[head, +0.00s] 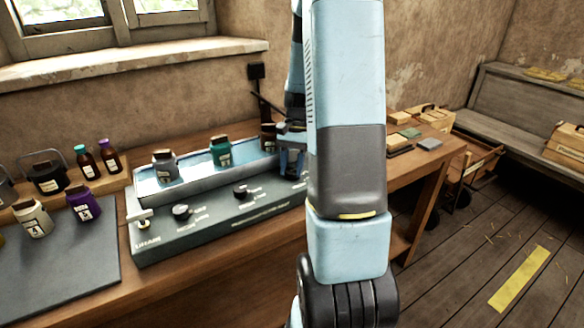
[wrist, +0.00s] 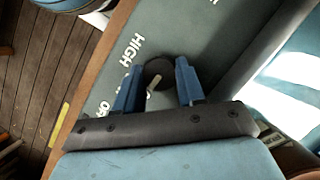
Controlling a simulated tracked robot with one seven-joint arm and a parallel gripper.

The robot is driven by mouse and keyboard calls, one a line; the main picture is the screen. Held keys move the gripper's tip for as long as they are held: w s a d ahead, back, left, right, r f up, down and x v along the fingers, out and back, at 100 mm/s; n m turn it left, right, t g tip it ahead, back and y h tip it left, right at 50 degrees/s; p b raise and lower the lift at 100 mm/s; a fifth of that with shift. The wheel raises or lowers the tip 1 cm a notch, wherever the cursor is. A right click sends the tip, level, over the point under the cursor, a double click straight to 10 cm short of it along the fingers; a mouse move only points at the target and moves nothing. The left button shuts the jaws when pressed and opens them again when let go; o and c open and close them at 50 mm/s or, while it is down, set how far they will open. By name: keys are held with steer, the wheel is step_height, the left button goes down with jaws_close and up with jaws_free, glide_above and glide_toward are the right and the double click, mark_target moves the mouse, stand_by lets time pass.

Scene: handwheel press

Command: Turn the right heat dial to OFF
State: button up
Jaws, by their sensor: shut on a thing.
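The right heat dial (wrist: 158,71) is a dark round knob on the grey-green control panel (wrist: 210,30), seen in the wrist view. My gripper (wrist: 160,64) has its two blue fingers on either side of the dial, shut on it. A pale pointer mark shows on the near side of the dial. White HIGH lettering (wrist: 131,50) is beside it, and part of another label, starting with O, shows lower left. In the head view my gripper (head: 292,160) is low over the right end of the panel (head: 215,229); my arm hides the right dial there.
Behind the panel, a metal trough (head: 190,183) holds jars, including a teal one (head: 220,152). More jars and bottles stand at left. Small boxes lie on the table's right end.

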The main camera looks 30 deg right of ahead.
steer(key=shift+w, duration=0.1)
stand_by(0.4)
steer(key=o, duration=1)
steer(key=shift+o, duration=0.2)
steer(key=v, duration=1.3)
steer(key=shift+w+r, duration=0.2)
steer(key=shift+r, duration=0.15)
steer(key=s+a+r+n+t+h, duration=0.35)
steer(key=s+a+r, duration=0.45)
steer(key=a, duration=0.3)
steer(key=s+a+r+n+t, duration=0.2)
steer(key=s+a+n+t, duration=0.3)
steer(key=s+a, duration=0.4)
steer(key=s+n, duration=0.1)
steer(key=s, duration=0.2)
steer(key=shift+s, duration=0.25)
